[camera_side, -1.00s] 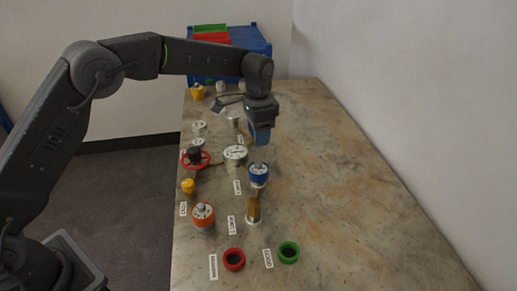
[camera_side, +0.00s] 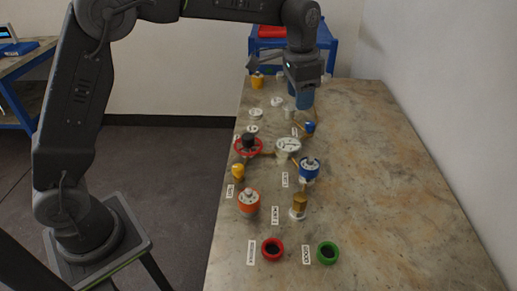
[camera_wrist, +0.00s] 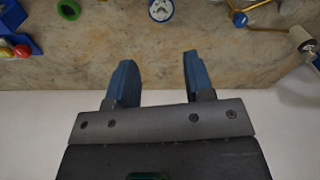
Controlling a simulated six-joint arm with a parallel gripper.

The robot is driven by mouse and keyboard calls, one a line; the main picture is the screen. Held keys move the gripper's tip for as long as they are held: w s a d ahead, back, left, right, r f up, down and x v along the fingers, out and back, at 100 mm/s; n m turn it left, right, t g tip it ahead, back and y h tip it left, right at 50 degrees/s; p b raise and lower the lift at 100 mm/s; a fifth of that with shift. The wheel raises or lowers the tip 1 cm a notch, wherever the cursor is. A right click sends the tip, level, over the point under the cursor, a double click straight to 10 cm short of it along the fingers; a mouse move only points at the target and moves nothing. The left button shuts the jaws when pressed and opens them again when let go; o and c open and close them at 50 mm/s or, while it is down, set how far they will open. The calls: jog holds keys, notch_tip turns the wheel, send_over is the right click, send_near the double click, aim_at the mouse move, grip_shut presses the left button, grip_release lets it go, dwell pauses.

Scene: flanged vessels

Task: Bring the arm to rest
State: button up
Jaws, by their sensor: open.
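My gripper (camera_side: 304,100) is over the far part of the stone-topped table (camera_side: 390,190), above the work surface. In the wrist view its two blue fingers (camera_wrist: 158,68) stand apart with nothing between them. The arm reaches across from the left, with its wrist pointing down. The fingertips are partly hard to make out in the side view.
Flanged vessels stand along the table's left side: a blue-collared one (camera_side: 309,169), an orange one (camera_side: 249,202) and a red-flanged one (camera_side: 248,147). The table's right side is clear.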

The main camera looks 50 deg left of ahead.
jog(key=s+a+r+n+t, duration=0.1)
jog(key=s+a+r+n, duration=0.15)
jog(key=s, duration=0.55)
jog(key=s+a+r+n+t, duration=0.1)
jog(key=s+a+r+t, duration=0.1)
jog(key=s+r, duration=0.35)
jog(key=s+a+f+n, duration=0.1)
jog(key=s+f, duration=0.2)
jog(key=s, duration=0.4)
jog(key=s+f+n+t, duration=0.1)
jog(key=s+f, duration=0.2)
jog(key=s, duration=0.5)
jog(key=shift+s+a+t, duration=0.3)
jog(key=shift+a, duration=0.05)
jog(key=shift+n, duration=0.25)
dwell(2.4)
